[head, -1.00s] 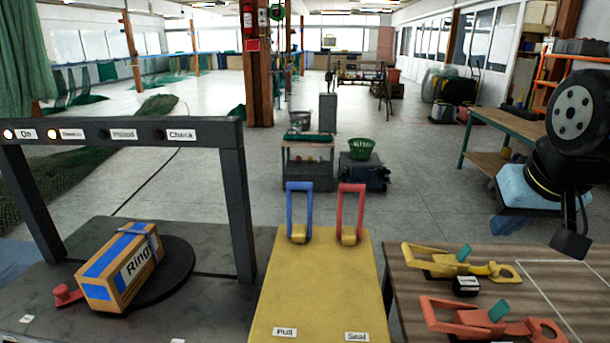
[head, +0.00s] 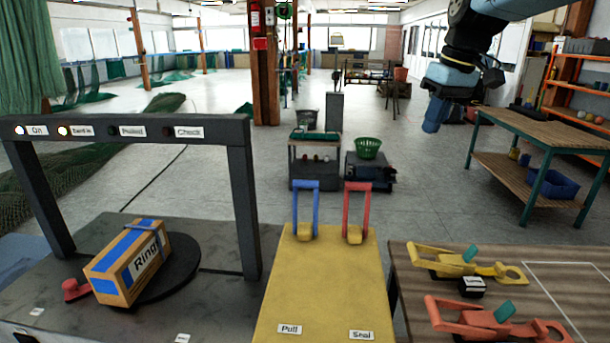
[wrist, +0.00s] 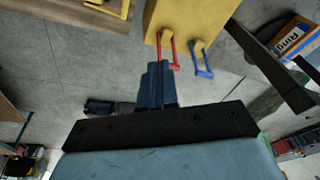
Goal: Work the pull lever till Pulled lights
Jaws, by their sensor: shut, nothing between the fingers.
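The blue lever (head: 305,187) stands upright at the back of the yellow stand (head: 318,275), in line with the label "Pull" (head: 289,329). The lever also shows in the wrist view (wrist: 205,72). The red lever (head: 357,187) stands upright beside it, in line with "Seal" (head: 361,335). On the dark frame, the "On" lamp and the one beside it are lit; the Pulled lamp (head: 112,131) and Check lamp are dark. My gripper (head: 433,127) is raised at the right, apart from both levers. Its blue fingers (wrist: 157,70) are together and empty.
A banded box (head: 128,262) sits on a dark round plate under the frame, with a red knob (head: 75,290) at its left. Yellow and red hand tools (head: 470,320) lie on the wooden table at right. The floor behind the levers is open up to carts.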

